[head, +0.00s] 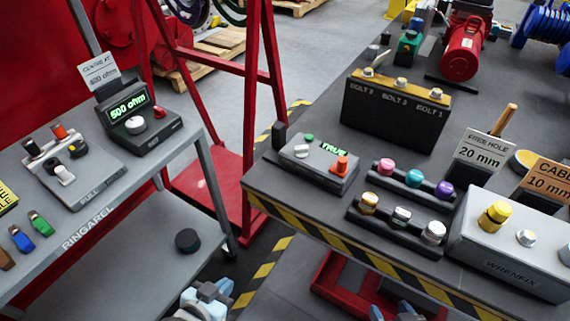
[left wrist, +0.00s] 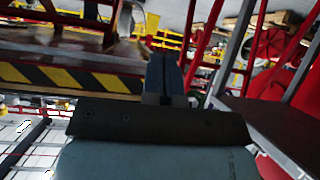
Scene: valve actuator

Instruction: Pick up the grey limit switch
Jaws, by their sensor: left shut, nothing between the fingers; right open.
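A small light grey piece (head: 65,174) stands at the front of a grey block marked PULL on the left bench; it may be the grey limit switch, but I cannot tell for sure. Black pieces with white, orange and yellow parts stand beside it. My left gripper (head: 207,294) is low at the bottom of the head view, below and right of the block and apart from it. In the left wrist view its fingers (left wrist: 165,75) are shut and empty. My right gripper (head: 398,312) is open, partly cut off by the bottom edge, below the right bench.
A meter (head: 135,115) reading 500 ohm stands behind the block. Blue and green pieces (head: 30,230) lie at the left bench's front. The right bench (head: 270,185) carries a TRUE box (head: 318,165), knobs and a WRENFIX box (head: 510,250). A red frame (head: 215,190) stands between the benches.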

